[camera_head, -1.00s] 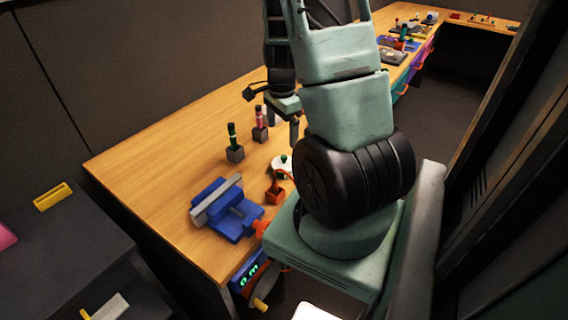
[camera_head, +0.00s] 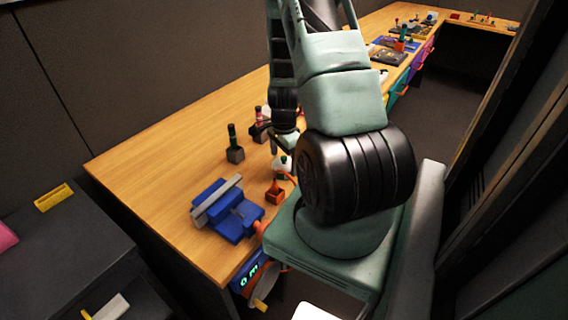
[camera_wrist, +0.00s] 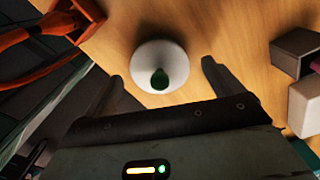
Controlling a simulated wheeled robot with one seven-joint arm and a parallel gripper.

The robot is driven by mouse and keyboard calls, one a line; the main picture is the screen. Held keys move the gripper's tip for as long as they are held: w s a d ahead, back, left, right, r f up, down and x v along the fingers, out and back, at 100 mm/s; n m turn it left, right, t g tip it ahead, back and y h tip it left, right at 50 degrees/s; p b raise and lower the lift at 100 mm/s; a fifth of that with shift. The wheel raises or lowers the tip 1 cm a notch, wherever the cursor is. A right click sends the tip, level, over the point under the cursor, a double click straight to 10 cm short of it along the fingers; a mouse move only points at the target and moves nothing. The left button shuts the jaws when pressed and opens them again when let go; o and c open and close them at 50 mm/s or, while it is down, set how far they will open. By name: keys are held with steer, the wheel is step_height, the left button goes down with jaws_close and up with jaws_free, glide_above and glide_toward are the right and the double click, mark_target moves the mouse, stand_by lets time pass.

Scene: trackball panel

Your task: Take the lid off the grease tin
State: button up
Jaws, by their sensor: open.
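My gripper (camera_wrist: 160,82) is open and empty, one finger on each side of the knob. I cannot tell how high the fingers are above the lid. The tin's body under the lid is hidden in the wrist view.
An orange-red box (camera_head: 275,194) with a handle stands close to the tin. A blue vise (camera_head: 228,212) sits at the bench's front corner. Grey holders, one with a green-topped tool (camera_head: 234,146), stand behind. A grey block and a white block (camera_wrist: 305,108) flank my right finger.

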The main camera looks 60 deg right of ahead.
steer(key=c, duration=1)
steer(key=shift+r, duration=0.1)
